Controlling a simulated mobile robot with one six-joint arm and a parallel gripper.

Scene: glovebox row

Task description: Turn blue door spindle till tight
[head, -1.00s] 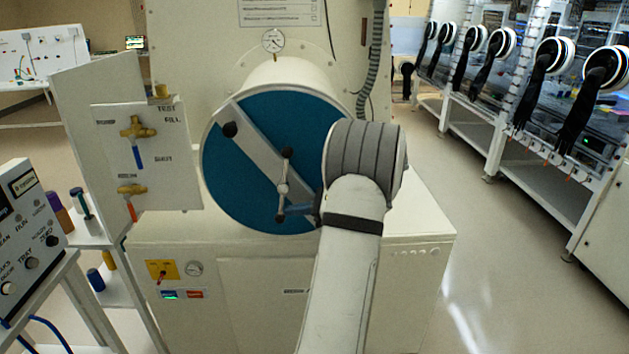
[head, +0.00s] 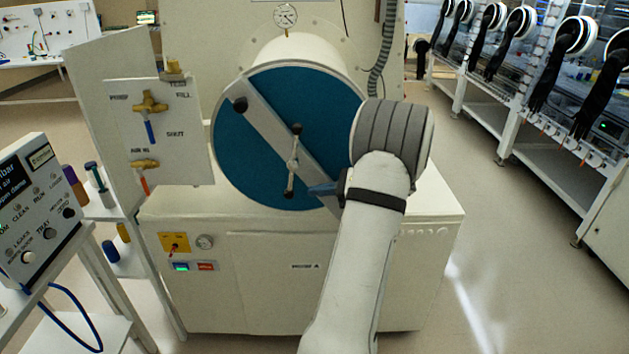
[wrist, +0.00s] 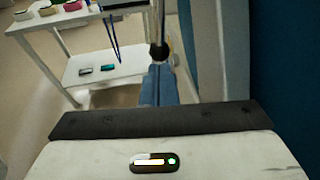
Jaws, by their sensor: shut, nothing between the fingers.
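The round blue door (head: 245,150) closes the drum, with a grey bar (head: 262,120) running diagonally across it. The spindle's handle (head: 293,163) sits at the door's middle, nearly upright, its lower end leaning slightly left, with a dark ball at each end. My gripper (head: 312,189) is at the door's lower right, its blue fingers pointing left at the handle's lower ball, with a small gap between. In the wrist view, the fingers (wrist: 160,84) are shut and empty, and the handle's dark ball (wrist: 159,51) shows just beyond their tips. My arm hides the door's right edge.
A valve panel (head: 160,130) stands left of the door. A control box (head: 40,200) on a white stand is at the lower left. A gauge (head: 285,16) sits above the drum. Glove ports line the right side, with open floor (head: 500,270) before them.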

